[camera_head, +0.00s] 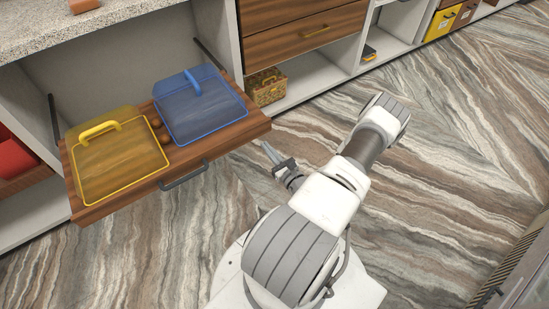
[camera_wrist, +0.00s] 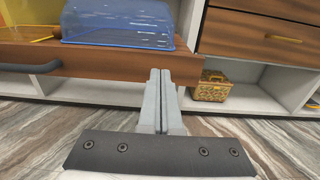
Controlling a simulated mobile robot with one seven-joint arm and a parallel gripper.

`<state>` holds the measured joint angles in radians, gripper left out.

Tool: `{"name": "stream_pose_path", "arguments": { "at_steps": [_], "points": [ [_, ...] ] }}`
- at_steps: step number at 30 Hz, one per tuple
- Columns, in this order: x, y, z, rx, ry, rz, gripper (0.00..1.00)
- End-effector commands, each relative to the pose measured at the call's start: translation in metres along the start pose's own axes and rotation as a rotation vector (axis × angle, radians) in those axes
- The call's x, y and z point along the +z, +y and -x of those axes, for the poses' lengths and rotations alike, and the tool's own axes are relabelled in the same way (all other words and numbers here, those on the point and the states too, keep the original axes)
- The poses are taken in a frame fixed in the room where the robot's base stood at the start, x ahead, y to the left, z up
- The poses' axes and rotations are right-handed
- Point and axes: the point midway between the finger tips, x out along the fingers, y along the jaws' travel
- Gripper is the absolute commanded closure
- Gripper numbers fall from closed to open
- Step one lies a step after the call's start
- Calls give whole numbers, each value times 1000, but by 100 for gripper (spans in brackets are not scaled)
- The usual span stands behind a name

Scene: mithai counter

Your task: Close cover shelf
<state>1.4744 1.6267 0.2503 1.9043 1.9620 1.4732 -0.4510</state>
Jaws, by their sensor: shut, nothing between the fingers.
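The cover shelf (camera_head: 225,132) is a brown wooden board, lowered flat out of the counter, with a dark handle (camera_head: 184,175) on its front edge. On it sit a clear yellow cover (camera_head: 118,165) at left and a clear blue cover (camera_head: 203,112) at right. Small round brown pieces lie between them. My gripper (camera_head: 268,150) is shut and empty, just off the shelf's front edge near its right end. In the wrist view my gripper (camera_wrist: 160,75) points at the shelf (camera_wrist: 125,63), right of the handle (camera_wrist: 30,67). I cannot tell whether it touches the shelf.
A patterned basket (camera_head: 266,88) stands in an open compartment right of the shelf, under wooden drawers (camera_head: 290,42). A red container (camera_head: 14,160) is at far left. A stone countertop (camera_head: 70,22) lies above. The striped floor (camera_head: 440,120) is clear at right.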

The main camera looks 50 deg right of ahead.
Motion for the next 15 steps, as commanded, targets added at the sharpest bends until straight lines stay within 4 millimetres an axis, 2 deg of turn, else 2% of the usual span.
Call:
{"name": "stream_pose_path", "arguments": {
  "at_steps": [1,6,10,15],
  "points": [
    [-2,1,-12,3,-2,2,100],
    [-3,0,-44,2,-2,1,100],
    [-2,0,-61,2,-2,2,100],
    [0,0,-71,1,-1,1,100]
  ]
}}
